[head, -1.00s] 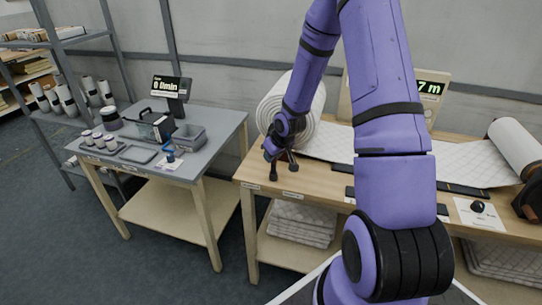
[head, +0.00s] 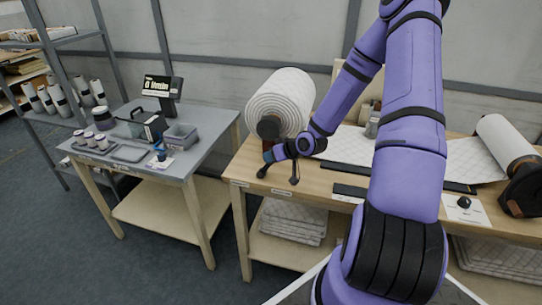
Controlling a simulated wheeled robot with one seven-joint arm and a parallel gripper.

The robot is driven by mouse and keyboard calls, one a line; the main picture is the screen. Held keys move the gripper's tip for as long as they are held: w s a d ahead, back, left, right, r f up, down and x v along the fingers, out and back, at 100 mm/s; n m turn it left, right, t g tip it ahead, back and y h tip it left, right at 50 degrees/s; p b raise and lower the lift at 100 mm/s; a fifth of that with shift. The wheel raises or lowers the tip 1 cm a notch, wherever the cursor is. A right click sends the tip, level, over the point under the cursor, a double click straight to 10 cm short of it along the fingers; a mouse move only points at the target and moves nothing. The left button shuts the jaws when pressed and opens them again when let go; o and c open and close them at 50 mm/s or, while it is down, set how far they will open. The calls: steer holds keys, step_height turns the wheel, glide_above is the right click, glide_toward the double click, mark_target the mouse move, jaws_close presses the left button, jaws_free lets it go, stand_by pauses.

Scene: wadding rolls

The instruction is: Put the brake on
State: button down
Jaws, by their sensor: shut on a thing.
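A large white quilted wadding roll (head: 282,97) is mounted at the left end of the wooden bench (head: 240,167). The dark round end of its core (head: 268,127) faces me. My gripper (head: 278,166) is low in front of the roll, just below the core end, close over the bench's left front part. It is shut on a small part there, seemingly the brake handle; a small blue patch (head: 268,155) shows at the grip. The brake's shape and position are too small and too covered by my gripper to tell.
White wadding (head: 345,146) runs right along the bench to another roll (head: 506,142). Dark strips (head: 350,191) lie on the bench top. A grey table (head: 205,150) with a display (head: 163,87) and bins stands left, across a gap. Folded wadding (head: 292,222) is stacked underneath the bench.

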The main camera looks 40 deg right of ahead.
steer(key=shift+s+f, duration=0.2)
stand_by(0.4)
steer(key=c, duration=0.9)
jaws_free()
steer(key=shift+d, duration=0.1)
steer(key=shift+r, duration=0.1)
steer(key=v, duration=1)
steer(key=shift+s+d+r, duration=0.1)
steer(key=shift+s+d, duration=0.05)
steer(key=shift+s, duration=0.2)
